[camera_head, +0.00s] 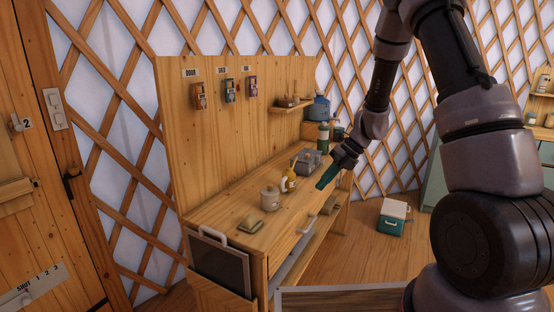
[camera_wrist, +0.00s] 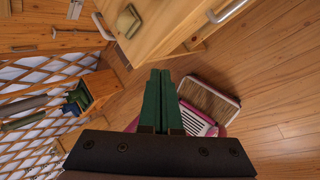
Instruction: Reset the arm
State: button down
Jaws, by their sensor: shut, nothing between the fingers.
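My arm comes in from the right in the head view and bends down over the front of the wooden workbench (camera_head: 235,215). My gripper (camera_head: 325,180) has green fingers and hangs in front of the bench's right part, near a grey box (camera_head: 309,160). In the wrist view the gripper's fingers (camera_wrist: 157,85) lie side by side, closed with nothing between them. The floor and the bench's front edge (camera_wrist: 185,30) show beyond them.
On the bench stand a lidded pot (camera_head: 270,198), a yellow bottle (camera_head: 288,181) and a small sponge-like block (camera_head: 250,224). A green and white cooler (camera_head: 393,217) stands on the floor behind. A door (camera_head: 25,150) with switches is at the left. Open floor lies right of the bench.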

jog(key=s+d+r+n+t+h, duration=0.1)
jog(key=s+d+r+n+t, duration=0.1)
jog(key=s+r+n, duration=0.5)
jog(key=s+d+r+n+t+h, duration=0.1)
jog(key=s+d+r+n, duration=0.1)
jog(key=r+n, duration=0.9)
jog(key=s+d+r+n+t+h, duration=0.3)
jog(key=s+d+r+n+t, duration=0.1)
jog(key=s+r+n, duration=0.7)
jog(key=shift+s+d+r, duration=0.55)
jog(key=shift+s+r, duration=0.05)
jog(key=shift+s, duration=0.85)
